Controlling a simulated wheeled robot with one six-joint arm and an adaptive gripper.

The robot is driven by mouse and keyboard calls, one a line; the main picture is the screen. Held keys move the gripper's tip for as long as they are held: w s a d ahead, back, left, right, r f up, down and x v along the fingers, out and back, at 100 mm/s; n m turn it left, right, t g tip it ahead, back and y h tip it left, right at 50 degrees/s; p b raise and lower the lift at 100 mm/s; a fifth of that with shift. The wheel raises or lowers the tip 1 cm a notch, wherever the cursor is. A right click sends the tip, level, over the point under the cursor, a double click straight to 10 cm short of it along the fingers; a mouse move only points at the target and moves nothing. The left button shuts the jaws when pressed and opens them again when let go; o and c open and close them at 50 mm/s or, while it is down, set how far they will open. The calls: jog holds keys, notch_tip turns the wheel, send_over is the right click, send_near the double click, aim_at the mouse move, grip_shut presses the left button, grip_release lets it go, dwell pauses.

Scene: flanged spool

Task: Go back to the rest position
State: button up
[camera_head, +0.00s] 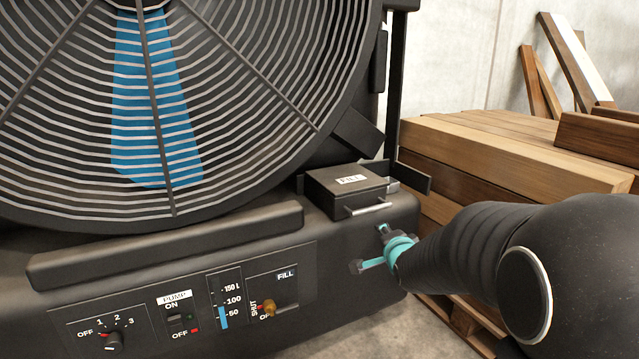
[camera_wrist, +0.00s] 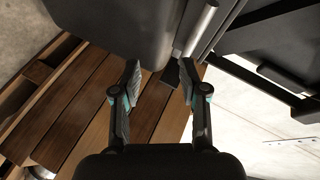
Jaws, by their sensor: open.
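My gripper (camera_head: 369,250) is near the right front corner of a large black fan machine (camera_head: 225,222), right of its control panel. Its two fingers are apart, with nothing between them. In the wrist view my gripper (camera_wrist: 160,80) shows both dark fingers with teal parts, spread over wooden boards. The machine's dark corner and a silver bar handle (camera_wrist: 201,26) lie just beyond the fingertips there. Whether a finger touches the machine, I cannot tell.
A black box labelled FILL (camera_head: 346,184) with a handle sits above my gripper. The panel has a dial (camera_head: 113,341), pump switch (camera_head: 177,320), gauge (camera_head: 223,301) and brass knob (camera_head: 269,308). Stacked wood (camera_head: 490,150) stands behind my arm. Some floor (camera_head: 372,333) is clear below.

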jog(key=s+f+n+g, duration=0.4)
jog(key=s+f, duration=0.1)
jog(key=f, duration=0.1)
jog(key=s+n+g+p, duration=0.2)
jog(key=s+n+g, duration=0.25)
jog(key=s, duration=0.65)
jog(key=s+a+r+n+p, duration=0.3)
jog(key=s+r, duration=0.4)
jog(key=s, duration=0.2)
jog(key=s+a+r+n+p, duration=0.3)
jog(key=s+r+p, duration=0.1)
jog(key=s+r, duration=0.4)
jog(key=shift+s, duration=1.25)
jog(key=shift+a, duration=0.1)
